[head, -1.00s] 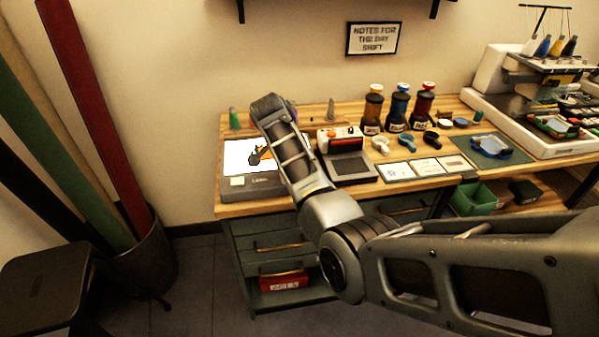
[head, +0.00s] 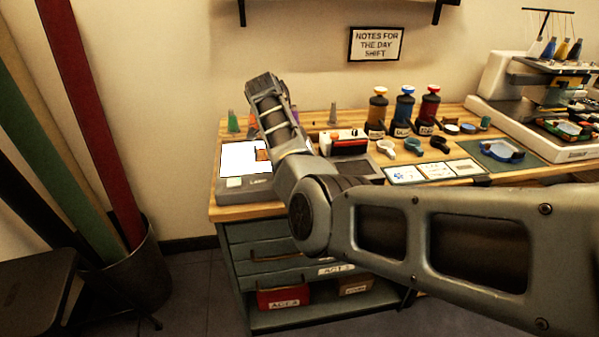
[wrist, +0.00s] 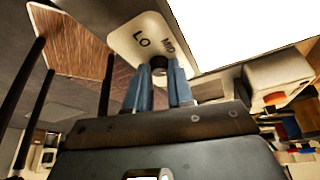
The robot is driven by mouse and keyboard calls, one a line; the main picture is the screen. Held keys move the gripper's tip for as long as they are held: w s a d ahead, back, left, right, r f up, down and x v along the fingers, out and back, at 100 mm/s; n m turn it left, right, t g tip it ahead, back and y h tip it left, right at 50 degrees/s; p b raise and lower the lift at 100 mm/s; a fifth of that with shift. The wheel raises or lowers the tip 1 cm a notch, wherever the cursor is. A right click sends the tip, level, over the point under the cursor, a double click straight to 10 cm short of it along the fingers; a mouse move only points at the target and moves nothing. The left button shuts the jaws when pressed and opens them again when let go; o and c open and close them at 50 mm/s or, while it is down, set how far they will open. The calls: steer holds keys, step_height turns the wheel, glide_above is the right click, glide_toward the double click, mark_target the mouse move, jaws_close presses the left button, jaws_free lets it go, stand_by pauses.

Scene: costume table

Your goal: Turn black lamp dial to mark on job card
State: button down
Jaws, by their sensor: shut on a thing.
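In the wrist view, the small black dial (wrist: 158,66) sits on a cream plate (wrist: 122,38) marked LO and MID, beside a bright white panel (wrist: 230,30). The blue fingers of my gripper (wrist: 158,84) are closed around the dial from both sides. The dial's pointer and any further marks are hidden. In the head view, the lamp (head: 203,188) is a grey box with a lit white top at the table's left end; my arm covers its right part and hides my gripper. Three cards (head: 436,169) lie in a row at the table's front; their marks are too small to read.
A red-and-white device (head: 345,143) stands just right of my arm. Several bottles (head: 404,108), small cups and rings stand further right. A blue frame on a mat (head: 502,150) and an embroidery machine (head: 510,85) are at the right. Fabric rolls (head: 92,120) lean at the left.

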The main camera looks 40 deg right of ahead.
steer(key=shift+f+m, duration=0.1)
steer(key=shift+m, duration=0.3)
steer(key=c, duration=1)
jaws_free()
steer(key=v, duration=0.8)
steer(key=shift+d+p, duration=0.1)
steer(key=shift+p, duration=0.25)
steer(key=shift+s+f, duration=0.1)
